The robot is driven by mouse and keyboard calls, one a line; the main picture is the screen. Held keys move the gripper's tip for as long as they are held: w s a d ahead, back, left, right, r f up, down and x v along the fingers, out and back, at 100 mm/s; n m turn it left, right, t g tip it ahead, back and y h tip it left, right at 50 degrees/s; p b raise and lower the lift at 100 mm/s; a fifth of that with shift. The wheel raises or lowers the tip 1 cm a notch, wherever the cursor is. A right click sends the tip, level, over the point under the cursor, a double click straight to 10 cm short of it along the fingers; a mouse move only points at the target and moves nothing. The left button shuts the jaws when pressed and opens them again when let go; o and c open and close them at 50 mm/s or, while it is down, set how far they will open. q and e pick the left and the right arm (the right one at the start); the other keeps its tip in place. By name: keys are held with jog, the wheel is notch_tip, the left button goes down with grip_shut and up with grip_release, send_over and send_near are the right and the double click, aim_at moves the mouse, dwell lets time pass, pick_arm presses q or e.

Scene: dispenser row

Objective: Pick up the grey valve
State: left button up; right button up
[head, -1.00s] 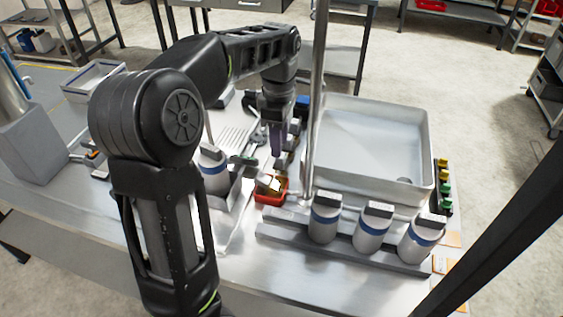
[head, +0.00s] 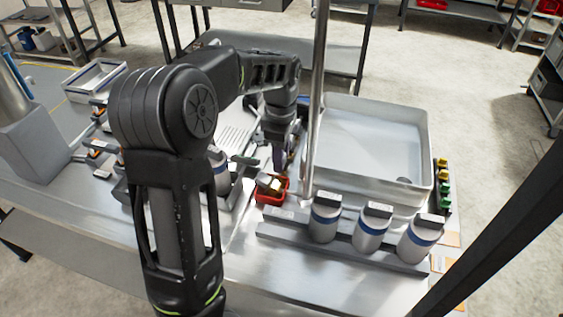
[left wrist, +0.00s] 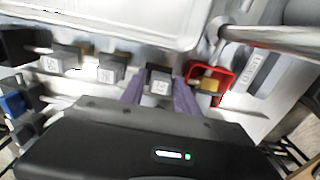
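In the left wrist view, several small grey blocks with pale labelled faces stand in a row. One grey block (left wrist: 160,84) lies between the two purple fingers of my left gripper (left wrist: 160,94); a small gap seems to remain at its sides. Two more grey blocks, one middle (left wrist: 112,68) and one farther left (left wrist: 67,58), stand beside it. I cannot tell which is the grey valve. In the head view my left gripper (head: 279,158) points down behind the red bin, and its fingertips are partly hidden. My right gripper is not in view.
A red bin (head: 265,198) with yellow pieces stands close to my left gripper. A metal post (head: 316,100) rises beside it. A large grey tray (head: 428,150) is to the right, and blue-banded dispensers (head: 370,229) line the front.

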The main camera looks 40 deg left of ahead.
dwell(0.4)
pick_arm(q)
grip_shut()
